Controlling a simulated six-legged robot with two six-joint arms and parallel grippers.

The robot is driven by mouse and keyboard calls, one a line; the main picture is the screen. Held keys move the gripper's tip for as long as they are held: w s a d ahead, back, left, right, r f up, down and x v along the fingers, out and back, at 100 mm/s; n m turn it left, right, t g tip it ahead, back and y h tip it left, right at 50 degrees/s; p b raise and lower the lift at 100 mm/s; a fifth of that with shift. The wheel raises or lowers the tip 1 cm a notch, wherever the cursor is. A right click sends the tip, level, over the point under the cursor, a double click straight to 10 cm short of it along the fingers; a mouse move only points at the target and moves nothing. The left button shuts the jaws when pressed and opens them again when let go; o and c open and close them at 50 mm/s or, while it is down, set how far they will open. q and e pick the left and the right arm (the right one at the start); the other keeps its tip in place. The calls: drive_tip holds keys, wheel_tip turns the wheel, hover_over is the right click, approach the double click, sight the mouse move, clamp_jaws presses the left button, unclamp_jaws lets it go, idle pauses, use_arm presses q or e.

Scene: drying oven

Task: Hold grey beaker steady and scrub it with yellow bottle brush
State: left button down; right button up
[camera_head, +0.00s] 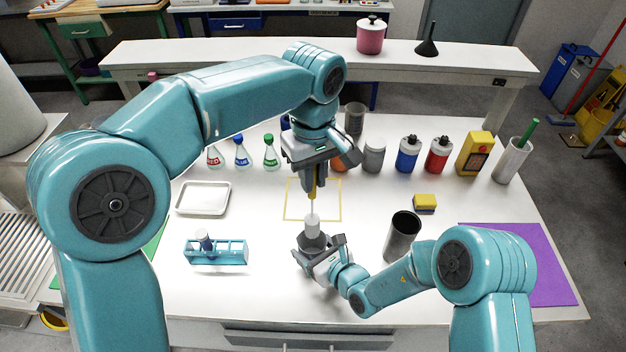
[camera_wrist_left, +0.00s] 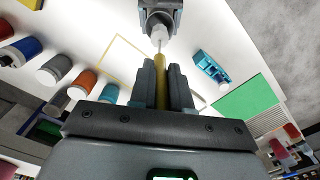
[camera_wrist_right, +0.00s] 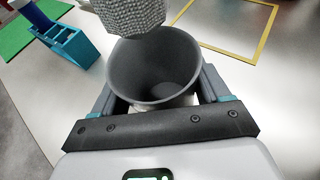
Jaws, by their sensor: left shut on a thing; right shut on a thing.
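The yellow bottle brush (camera_head: 313,190) hangs upright with its pale bristle head (camera_head: 312,226) downward. My left gripper (camera_head: 312,180) is shut on its yellow handle, which also shows between the fingers in the left wrist view (camera_wrist_left: 160,86). My right gripper (camera_wrist_right: 157,92) is shut around the grey beaker (camera_wrist_right: 130,72), which has its mouth up. In the right wrist view the bristle head (camera_wrist_right: 136,17) is over the far side of the beaker's mouth, and its lower end overlaps the far rim. The beaker's inside looks empty.
A blue rack (camera_head: 216,252) stands to the left and a dark cup (camera_head: 402,236) to the right. A yellow outline (camera_head: 286,205) lies behind the beaker. Several bottles and a yellow sponge (camera_head: 424,203) are further back. A white tray (camera_head: 203,198) lies left.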

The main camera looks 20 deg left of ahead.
idle(0.3)
drive_tip(key=o, duration=1.1)
drive_tip(key=shift+o, duration=0.2)
drive_tip(key=v, duration=1.2)
drive_tip(key=shift+r, duration=0.1)
